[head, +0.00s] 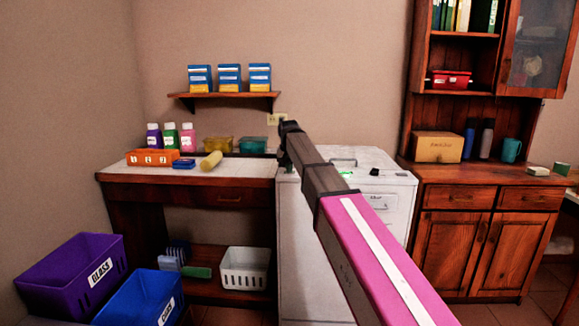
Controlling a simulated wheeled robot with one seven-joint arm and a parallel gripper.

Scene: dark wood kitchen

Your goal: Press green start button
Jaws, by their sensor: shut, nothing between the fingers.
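A white appliance (300,240) stands in the middle, with dark knob-like details on its top panel. A small green spot (345,173) shows on its upper surface, just right of my arm; it looks like the green button, but it is too small to be sure. My magenta and dark arm reaches up and left across the appliance. My gripper (283,158) is at the arm's dark far end, at the appliance's upper left edge. It is small and dark, shut and empty, and left of the green spot. My arm hides part of the appliance's top and front.
A white-topped counter (130,172) with bottles and boxes stands left of the appliance. A wooden cabinet (470,240) stands to the right. Purple (60,285) and blue (130,305) bins are at lower left. A wall shelf (225,96) holds three blue boxes.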

